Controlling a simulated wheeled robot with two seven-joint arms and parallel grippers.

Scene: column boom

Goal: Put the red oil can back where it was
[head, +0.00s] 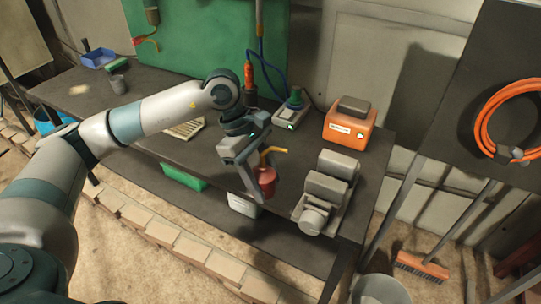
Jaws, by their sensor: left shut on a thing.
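A red oil can (266,180) with a yellow-orange spout shows near the front edge of the dark workbench (235,171). My left gripper (257,186) is shut on the red oil can, and its fingers hide part of the can. From this angle I cannot tell whether the can touches the bench top or hangs just above it. My right gripper is not in view.
A grey machine (325,188) stands close to the can's right.

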